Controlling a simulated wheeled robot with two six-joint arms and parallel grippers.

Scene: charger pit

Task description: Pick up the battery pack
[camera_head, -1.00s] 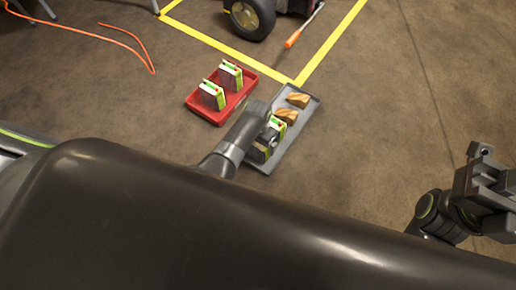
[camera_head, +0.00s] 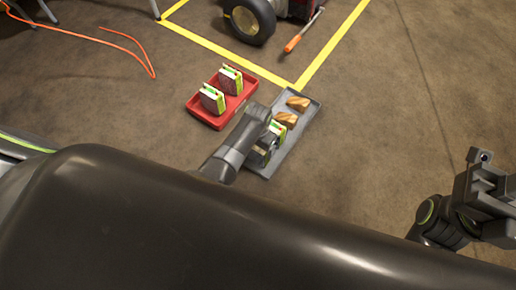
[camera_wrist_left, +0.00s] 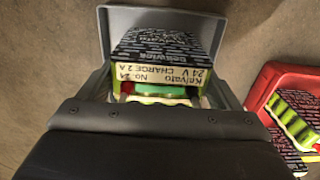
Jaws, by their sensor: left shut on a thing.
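A battery pack with dark printed sides and a lime-and-white labelled edge (camera_wrist_left: 165,70) is in the left wrist view, at my left gripper. It also shows in the head view (camera_head: 277,129), partly covered by my left arm. My left gripper (camera_head: 268,142) is shut on the battery pack, low over the near part of the grey tray (camera_head: 308,118); its fingertips are mostly hidden. I cannot tell whether the pack touches the tray. My right gripper (camera_head: 487,190) is at the right edge, away from the trays; its jaw opening is unclear.
A red tray (camera_head: 206,117) with two similar packs (camera_head: 231,79) stands left of the grey tray. Two brown blocks (camera_head: 298,103) lie in the grey tray's far part. Yellow floor lines (camera_head: 325,50), an orange-handled tool (camera_head: 293,43) and a wheel (camera_head: 249,20) lie beyond. Right floor is clear.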

